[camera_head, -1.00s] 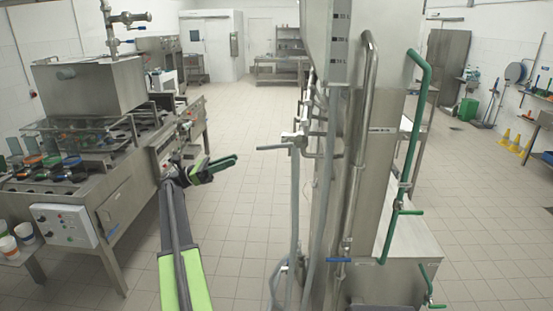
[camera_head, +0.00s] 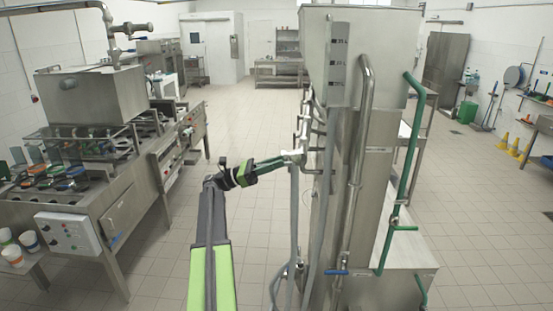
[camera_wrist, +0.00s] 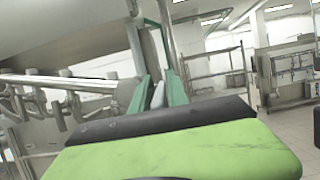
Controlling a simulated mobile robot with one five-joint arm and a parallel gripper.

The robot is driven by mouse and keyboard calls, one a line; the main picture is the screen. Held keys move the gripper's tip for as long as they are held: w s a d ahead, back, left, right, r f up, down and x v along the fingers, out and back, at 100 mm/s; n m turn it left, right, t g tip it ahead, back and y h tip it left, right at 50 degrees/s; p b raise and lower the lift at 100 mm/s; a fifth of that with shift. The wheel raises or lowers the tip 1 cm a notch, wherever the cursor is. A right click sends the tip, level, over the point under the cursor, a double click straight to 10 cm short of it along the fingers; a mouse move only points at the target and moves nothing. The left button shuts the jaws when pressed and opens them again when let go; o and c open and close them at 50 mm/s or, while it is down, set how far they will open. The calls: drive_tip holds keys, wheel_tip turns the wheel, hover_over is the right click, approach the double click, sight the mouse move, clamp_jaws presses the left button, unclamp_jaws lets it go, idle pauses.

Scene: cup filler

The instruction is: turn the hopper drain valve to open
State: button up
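The tall steel hopper (camera_head: 318,40) with level marks stands right of centre in the head view. A pale valve body (camera_head: 293,156) sits on its left side above a grey hose. Its grey lever pointed left earlier and is now largely covered by my gripper. My gripper (camera_head: 274,163) is at this valve, its green fingers reaching right to it. In the wrist view the green fingers (camera_wrist: 159,92) stand apart, with a pale grey piece (camera_wrist: 158,96) between them, apparently the lever. Whether they press on it I cannot tell.
A blue handle (camera_head: 337,272) and a green handle (camera_head: 404,228) sit lower on the hopper's pipes. A row of pipe fittings (camera_wrist: 60,82) shows left in the wrist view. The filling machine (camera_head: 125,185) stands at left. The tiled floor between is clear.

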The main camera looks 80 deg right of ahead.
drive_tip(key=shift+s+r, duration=0.1)
drive_tip(key=shift+s, duration=0.1)
drive_tip(key=shift+c, duration=0.3)
clamp_jaws()
drive_tip(key=shift+r, duration=0.1)
idle(1.0)
